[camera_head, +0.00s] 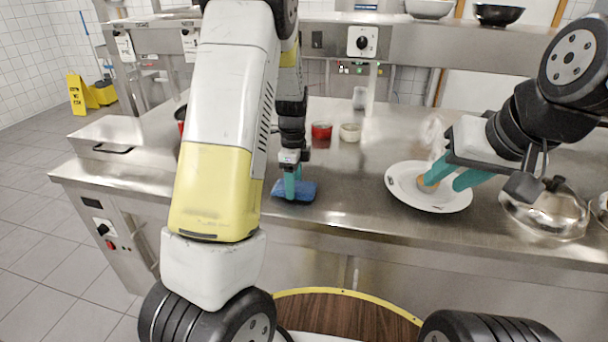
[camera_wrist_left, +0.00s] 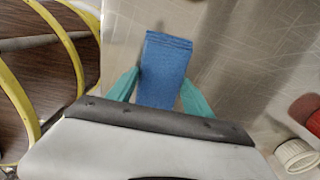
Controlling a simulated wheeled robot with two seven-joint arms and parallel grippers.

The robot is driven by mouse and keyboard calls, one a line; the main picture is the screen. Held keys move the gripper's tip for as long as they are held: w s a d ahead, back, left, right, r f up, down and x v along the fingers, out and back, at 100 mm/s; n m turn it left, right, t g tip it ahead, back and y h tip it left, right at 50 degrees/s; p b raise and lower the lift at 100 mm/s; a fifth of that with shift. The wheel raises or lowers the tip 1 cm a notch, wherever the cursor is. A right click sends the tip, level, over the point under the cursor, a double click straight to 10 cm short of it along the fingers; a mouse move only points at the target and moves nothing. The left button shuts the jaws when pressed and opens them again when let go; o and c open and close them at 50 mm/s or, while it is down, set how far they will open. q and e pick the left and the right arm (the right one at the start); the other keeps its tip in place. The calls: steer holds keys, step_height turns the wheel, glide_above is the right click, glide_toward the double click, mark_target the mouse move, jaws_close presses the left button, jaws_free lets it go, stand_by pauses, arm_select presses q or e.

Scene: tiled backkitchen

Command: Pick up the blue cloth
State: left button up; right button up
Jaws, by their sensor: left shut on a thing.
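The blue cloth (camera_head: 305,191) lies on the steel counter near its front edge. My left gripper (camera_head: 291,188) reaches down onto it, its teal fingers shut on the cloth. In the left wrist view the folded cloth (camera_wrist_left: 165,60) sits between the two teal fingers (camera_wrist_left: 158,92), one on each side, and its far end sticks out past them. My right gripper (camera_head: 450,178) is over the white plate, with its two teal fingers apart.
The white plate (camera_head: 403,193) holds a small brown item (camera_head: 427,185) by one right fingertip. A red tin (camera_head: 321,131) and a pale tin (camera_head: 350,132) stand behind the cloth. The counter between cloth and plate is clear.

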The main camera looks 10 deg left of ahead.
arm_select(q)
steer(key=r, duration=0.1)
steer(key=s+r, duration=0.1)
steer(key=r, duration=0.1)
steer(key=s+r, duration=0.1)
steer(key=s, duration=1.4)
steer(key=shift+a, duration=0.2)
steer(key=o, duration=0.5)
steer(key=c, duration=0.3)
